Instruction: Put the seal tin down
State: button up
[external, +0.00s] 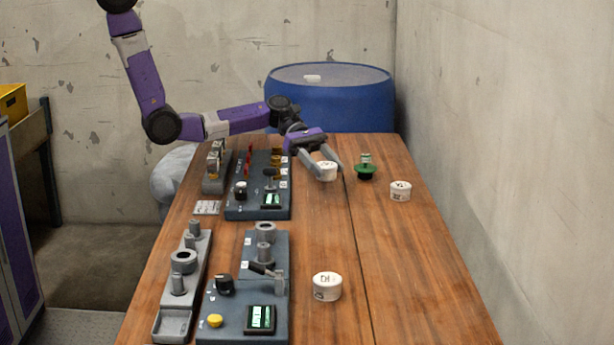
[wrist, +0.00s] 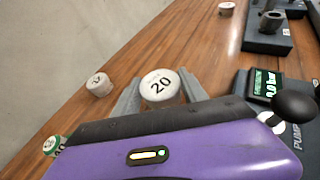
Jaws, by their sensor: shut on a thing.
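My gripper (external: 327,172) is shut on a round white tin, the seal tin (external: 327,171), on the far half of the wooden table (external: 400,270). In the wrist view the seal tin (wrist: 160,85) has "20" on its lid and sits between the two grey fingers of my gripper (wrist: 160,92). The tin looks upright and low over the table; I cannot tell whether its base touches the wood.
Another white tin (external: 400,191) stands to the right, and one (external: 327,286) nearer the front. A green-based item (external: 365,168) stands just right of my gripper. A dark pump panel (external: 259,185) lies left. The table's middle right is clear.

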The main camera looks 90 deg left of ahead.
aim_at(325, 198)
jog(key=shift+f+b, duration=0.3)
jog(key=shift+f, duration=2.6)
jog(key=shift+f, duration=0.15)
jog(key=o, duration=1.4)
jog(key=shift+c, duration=0.2)
jog(key=shift+r, duration=0.25)
jog(key=p+v, duration=0.7)
jog(key=v, duration=0.4)
jog(key=shift+w, duration=0.1)
jog(key=shift+s+a+r, duration=0.1)
jog(key=shift+s+a, duration=0.25)
jog(key=shift+a, duration=0.1)
